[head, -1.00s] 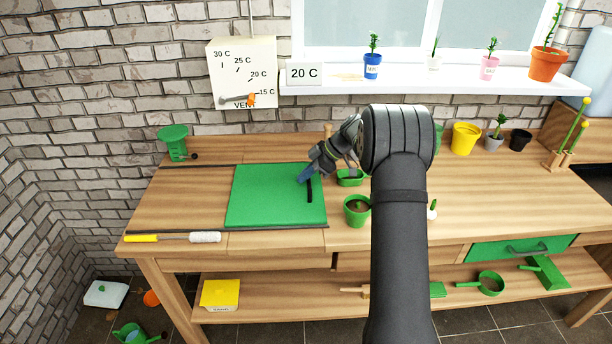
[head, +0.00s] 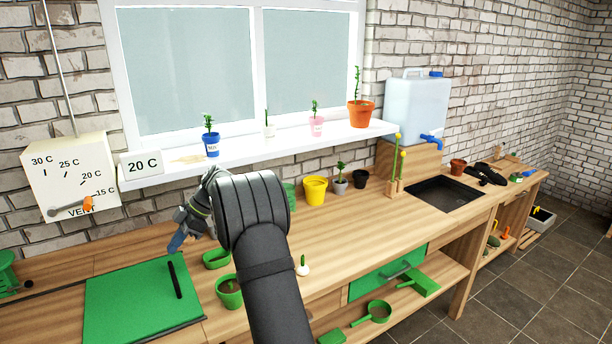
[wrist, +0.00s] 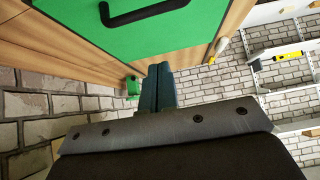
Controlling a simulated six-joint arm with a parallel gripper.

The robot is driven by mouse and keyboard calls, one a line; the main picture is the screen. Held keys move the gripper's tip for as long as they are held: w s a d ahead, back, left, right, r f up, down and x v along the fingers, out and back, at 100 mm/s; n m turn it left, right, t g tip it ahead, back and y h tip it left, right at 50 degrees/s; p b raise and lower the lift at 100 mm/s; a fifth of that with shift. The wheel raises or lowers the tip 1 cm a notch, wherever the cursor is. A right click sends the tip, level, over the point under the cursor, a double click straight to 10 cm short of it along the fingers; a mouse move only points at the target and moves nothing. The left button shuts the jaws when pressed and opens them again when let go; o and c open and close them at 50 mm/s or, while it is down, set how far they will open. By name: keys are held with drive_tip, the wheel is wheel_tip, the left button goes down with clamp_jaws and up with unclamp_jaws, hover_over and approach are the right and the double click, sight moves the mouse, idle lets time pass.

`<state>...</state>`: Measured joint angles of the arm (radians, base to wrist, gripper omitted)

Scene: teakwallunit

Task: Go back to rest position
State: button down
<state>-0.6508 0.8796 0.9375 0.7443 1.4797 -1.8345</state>
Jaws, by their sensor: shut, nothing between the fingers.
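My gripper (head: 177,242) is at the end of my dark arm, over the back of the workbench. Its blue-grey fingers are shut with nothing between them, and they show together in the wrist view (wrist: 160,88). The green panel (head: 125,300) with a black handle (head: 174,276) lies on the bench below and in front of the gripper. The wrist view shows the green panel (wrist: 190,35) and its handle (wrist: 145,12) apart from the fingers. My arm hides part of the bench's middle.
A green tray (head: 216,259) and a green pot (head: 229,291) stand near my arm. A yellow pot (head: 315,190) and small plants line the bench back. The vent dial box (head: 72,178) hangs on the wall at left.

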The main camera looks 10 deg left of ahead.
drive_tip(key=shift+s+f, duration=0.1)
hover_over(165, 288)
drive_tip(key=f, duration=0.7)
drive_tip(key=shift+s+a+f, duration=0.15)
drive_tip(key=shift+s+a, duration=0.1)
drive_tip(key=shift+s, duration=0.15)
drive_tip(key=w+d, duration=0.2)
drive_tip(key=shift+w+d+f, duration=0.25)
drive_tip(key=shift+w+f, duration=0.05)
drive_tip(key=shift+s+a, duration=0.65)
drive_tip(key=shift+s, duration=0.05)
drive_tip(key=shift+s+a, duration=0.35)
drive_tip(key=shift+w, duration=0.1)
